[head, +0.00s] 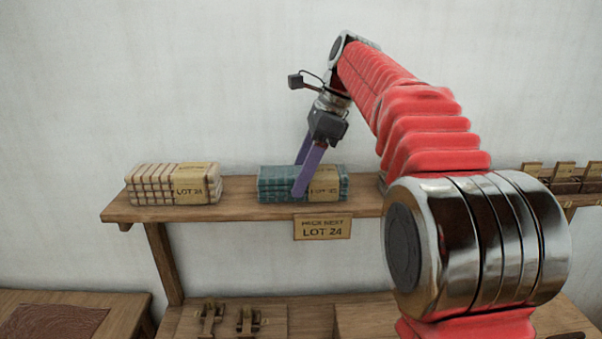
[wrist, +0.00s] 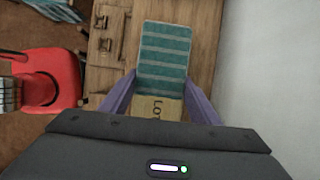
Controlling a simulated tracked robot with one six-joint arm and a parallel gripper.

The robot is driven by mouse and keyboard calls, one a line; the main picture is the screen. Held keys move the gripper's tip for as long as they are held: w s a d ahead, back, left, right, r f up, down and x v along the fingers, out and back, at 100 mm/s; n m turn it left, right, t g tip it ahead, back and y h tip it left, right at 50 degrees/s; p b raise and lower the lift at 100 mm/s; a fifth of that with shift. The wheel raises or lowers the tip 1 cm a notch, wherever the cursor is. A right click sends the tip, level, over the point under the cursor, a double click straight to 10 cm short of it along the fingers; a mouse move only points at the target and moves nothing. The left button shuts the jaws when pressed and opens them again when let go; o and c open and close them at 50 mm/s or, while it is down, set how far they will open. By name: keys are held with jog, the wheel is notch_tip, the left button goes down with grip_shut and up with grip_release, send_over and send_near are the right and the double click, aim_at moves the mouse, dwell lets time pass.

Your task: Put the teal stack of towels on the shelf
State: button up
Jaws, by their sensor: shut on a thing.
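The teal stack of towels (head: 276,182), striped and with a tan paper band, is on the wooden shelf (head: 240,212), near its middle. My gripper (head: 301,180) reaches down from above with its purple fingers on either side of the stack. It is shut on the stack. In the wrist view the teal stack (wrist: 164,55) lies between the two fingers (wrist: 160,98), with its tan label partly hidden by my gripper's body. The underside of the stack appears to rest on the shelf top, but a small gap cannot be ruled out.
A cream and brown checked stack (head: 160,184) sits at the shelf's left end, with bare shelf between. A LOT 24 sign (head: 322,227) hangs at the shelf's front edge. My red arm hides part of the shelf's right.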

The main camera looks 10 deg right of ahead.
jog(key=o, duration=1.2)
jog(key=shift+c, duration=0.2)
jog(key=shift+v, duration=3.8)
jog(key=shift+s, duration=0.1)
jog(key=shift+s+a+f+n, duration=0.1)
jog(key=shift+s+a+n, duration=0.25)
jog(key=shift+s+n, duration=0.1)
jog(key=s+a+f+n+t+h, duration=0.2)
jog(key=s+f+n+t+h, duration=0.2)
jog(key=s+f+n, duration=1.5)
jog(key=s+f, duration=0.4)
jog(key=s, duration=0.2)
jog(key=shift+s+f+t, duration=0.3)
jog(key=shift+f+t, duration=0.1)
